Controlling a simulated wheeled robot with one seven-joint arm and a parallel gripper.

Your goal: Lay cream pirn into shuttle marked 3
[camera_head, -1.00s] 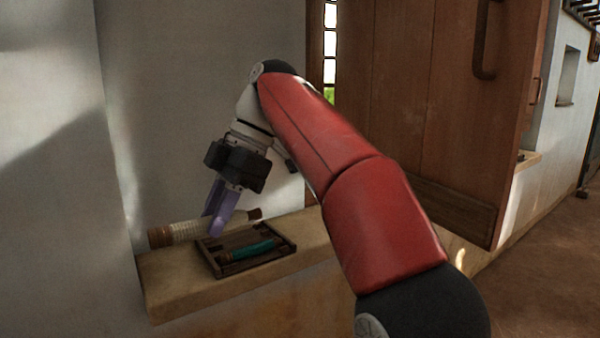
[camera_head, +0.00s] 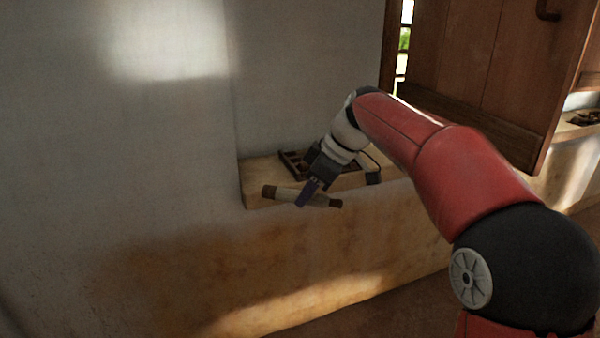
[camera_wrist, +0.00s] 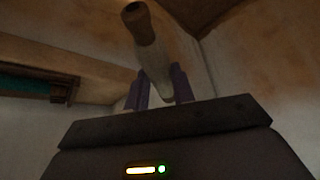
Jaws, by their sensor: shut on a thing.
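The cream pirn (camera_head: 287,194) has a pale wound body and brown ends. My gripper (camera_head: 304,198) is shut on it around the middle and holds it in front of the ledge, roughly level in the head view. In the wrist view the pirn (camera_wrist: 165,60) stands between the two purple fingers (camera_wrist: 160,92) of my gripper, with one brown end toward the camera. No shuttle marked 3 can be made out in these frames.
A dark wooden tray (camera_head: 290,160) sits on the pale ledge (camera_head: 257,185), partly hidden behind my gripper. In the wrist view a teal pirn (camera_wrist: 25,86) shows at the left. A wooden door (camera_head: 480,60) stands at the right. Plastered walls surround the ledge.

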